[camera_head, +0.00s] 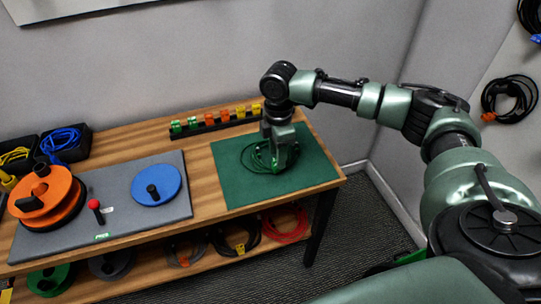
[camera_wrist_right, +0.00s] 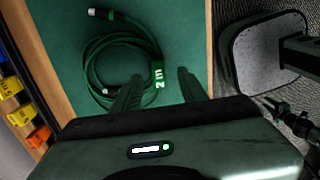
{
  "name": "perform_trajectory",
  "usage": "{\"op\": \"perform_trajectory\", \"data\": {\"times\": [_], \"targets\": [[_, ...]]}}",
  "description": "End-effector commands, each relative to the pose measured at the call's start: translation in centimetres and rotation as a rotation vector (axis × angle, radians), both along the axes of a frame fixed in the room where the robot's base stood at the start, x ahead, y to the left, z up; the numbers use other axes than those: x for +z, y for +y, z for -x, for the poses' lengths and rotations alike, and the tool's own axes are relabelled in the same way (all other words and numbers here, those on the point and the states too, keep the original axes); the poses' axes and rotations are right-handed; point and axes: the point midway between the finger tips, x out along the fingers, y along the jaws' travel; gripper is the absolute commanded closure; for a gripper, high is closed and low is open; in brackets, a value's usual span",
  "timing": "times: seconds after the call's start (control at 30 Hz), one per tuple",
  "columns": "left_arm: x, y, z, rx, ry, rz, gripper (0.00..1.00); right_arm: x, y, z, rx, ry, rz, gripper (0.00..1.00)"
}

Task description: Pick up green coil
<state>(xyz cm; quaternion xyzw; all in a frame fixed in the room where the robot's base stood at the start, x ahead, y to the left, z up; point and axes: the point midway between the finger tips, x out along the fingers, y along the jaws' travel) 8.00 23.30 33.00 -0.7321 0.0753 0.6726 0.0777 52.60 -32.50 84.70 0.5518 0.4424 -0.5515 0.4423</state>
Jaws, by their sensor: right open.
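The green coil (camera_wrist_right: 90,65) lies on the green mat (camera_wrist_right: 190,20), with a green tag marked 2 m and two dark connector ends showing in the right wrist view. In the head view the coil (camera_head: 257,160) is partly hidden behind my right gripper (camera_head: 276,168). In the wrist view my right gripper (camera_wrist_right: 158,85) is open, its two fingers apart near the coil's tagged edge. The tag lies between the fingertips in that view. I cannot tell whether the fingers touch the coil. My left gripper is not in view.
A grey board (camera_head: 120,208) with an orange spool (camera_head: 48,205), a blue disc (camera_head: 165,186) and a red-topped lever (camera_head: 95,205) lies left of the mat. A rack of coloured clips (camera_head: 215,122) stands behind. Black bins (camera_head: 75,150) stand far left. More coils (camera_head: 285,222) lie on the lower shelf.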

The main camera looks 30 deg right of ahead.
Motion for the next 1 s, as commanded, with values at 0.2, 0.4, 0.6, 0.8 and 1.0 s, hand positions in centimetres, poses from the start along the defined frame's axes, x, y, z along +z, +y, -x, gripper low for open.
{"op": "perform_trajectory", "data": {"times": [0.2, 0.4, 0.6, 0.8, 1.0], "targets": [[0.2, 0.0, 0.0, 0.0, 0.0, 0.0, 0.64, -3.1, 0.0, 0.0, 0.0, 0.001, 0.001, 0.57], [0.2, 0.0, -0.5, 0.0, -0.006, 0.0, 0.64, -3.5, 0.0, 0.0, 0.001, -0.001, 0.0, 0.57], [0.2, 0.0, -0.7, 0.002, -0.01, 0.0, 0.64, -3.5, 0.0, 0.0, 0.001, -0.001, 0.0, 0.88], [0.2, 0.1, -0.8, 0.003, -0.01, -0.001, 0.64, -3.5, 0.0, -0.1, 0.0, -0.001, 0.0, 1.0], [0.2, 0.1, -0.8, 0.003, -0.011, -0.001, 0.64, -3.4, 0.0, 0.0, 0.0, 0.0, 0.0, 1.0]]}}
